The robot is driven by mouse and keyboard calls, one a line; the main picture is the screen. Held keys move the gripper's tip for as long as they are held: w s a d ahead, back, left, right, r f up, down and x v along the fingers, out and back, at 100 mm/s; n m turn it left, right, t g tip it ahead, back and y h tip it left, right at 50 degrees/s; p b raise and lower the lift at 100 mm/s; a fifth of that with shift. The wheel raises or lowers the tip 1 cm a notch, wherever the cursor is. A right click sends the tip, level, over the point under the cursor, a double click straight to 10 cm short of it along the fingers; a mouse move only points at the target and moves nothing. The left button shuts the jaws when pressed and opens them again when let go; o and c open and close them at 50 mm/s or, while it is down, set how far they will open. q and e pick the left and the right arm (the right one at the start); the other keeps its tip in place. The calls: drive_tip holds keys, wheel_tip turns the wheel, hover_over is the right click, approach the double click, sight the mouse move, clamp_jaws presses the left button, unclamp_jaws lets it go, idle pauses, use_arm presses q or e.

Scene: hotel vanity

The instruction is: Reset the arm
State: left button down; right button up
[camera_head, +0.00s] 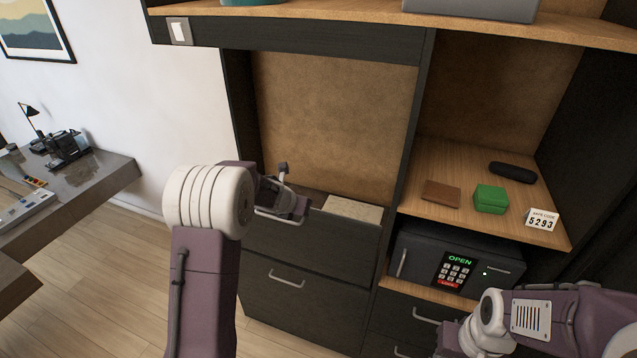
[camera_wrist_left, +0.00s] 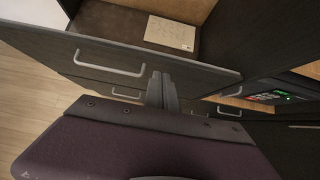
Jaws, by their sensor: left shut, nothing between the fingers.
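My left arm reaches up from the bottom of the head view to the vanity. My left gripper (camera_head: 290,203) is near the front of the open upper drawer (camera_head: 325,246). In the left wrist view its fingers (camera_wrist_left: 161,90) are together, with nothing between them. They appear in front of the drawer's dark front panel (camera_wrist_left: 190,66), right of its handle (camera_wrist_left: 108,58); I cannot tell if they touch it. My right arm comes in at the lower right of the head view, and its gripper is not visible.
A pale paper (camera_head: 352,210) lies in the open drawer. The right shelf holds a brown wallet (camera_head: 441,194), a green box (camera_head: 490,199), a black case (camera_head: 512,173) and a code card (camera_head: 541,220). Below is a safe (camera_head: 458,263) reading OPEN. A desk (camera_head: 85,185) stands left.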

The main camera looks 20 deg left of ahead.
use_arm(q)
drive_tip(key=s+d+f+n+b, duration=0.35)
drive_tip(key=f+b, duration=0.25)
drive_tip(key=b, duration=0.3)
drive_tip(key=s+d+f+n+b, duration=0.2)
drive_tip(key=f+n+b, duration=0.35)
drive_tip(key=b, duration=0.25)
drive_tip(key=s+f+n+g+b, duration=0.1)
drive_tip(key=s+f+n, duration=0.3)
drive_tip(key=s+n, duration=0.4)
drive_tip(key=s+f+n+g+b, duration=0.1)
drive_tip(key=s+f+n+g, duration=0.3)
drive_tip(key=s+n, duration=0.4)
drive_tip(key=s+d+f+n+g+b, duration=0.1)
drive_tip(key=s+f+n+g, duration=0.1)
drive_tip(key=s+f+n, duration=0.3)
drive_tip(key=shift+s+f+n+y, duration=0.3)
drive_tip(key=shift+s+n, duration=1.35)
drive_tip(key=shift+n, duration=2.05)
